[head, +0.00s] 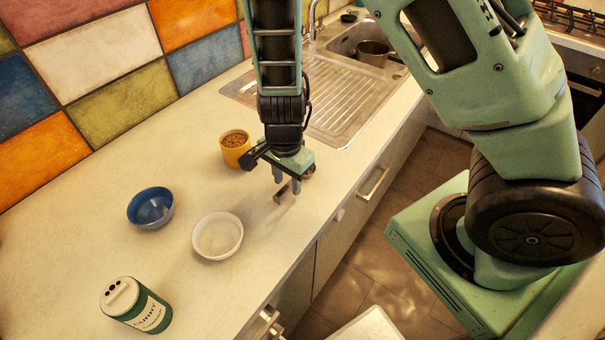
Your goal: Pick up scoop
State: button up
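My gripper (287,185) points down over the counter near its front edge, with its two fingers apart. What looks like the scoop lies beneath it: a dark handle end (281,194) shows by the fingertips, and a brownish rounded part (309,172) shows to the right behind the gripper. The gripper hides the middle of the scoop. The fingertips look very near the handle; I cannot tell whether they touch it.
A yellow cup (235,147) filled with brown grains stands left of the gripper. A blue bowl (151,208), a white bowl (217,237) and a green-and-white curry tin (136,306) stand further left. A sink (340,100) with a pot (373,53) is behind.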

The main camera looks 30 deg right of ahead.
aim_at(287, 186)
jog(key=shift+f, duration=0.4)
grip_shut()
jog(key=shift+r, duration=0.1)
notch_tip(287, 186, up, 10)
jog(key=p, duration=0.2)
jog(key=shift+p, duration=0.35)
jog(key=shift+a, duration=0.1)
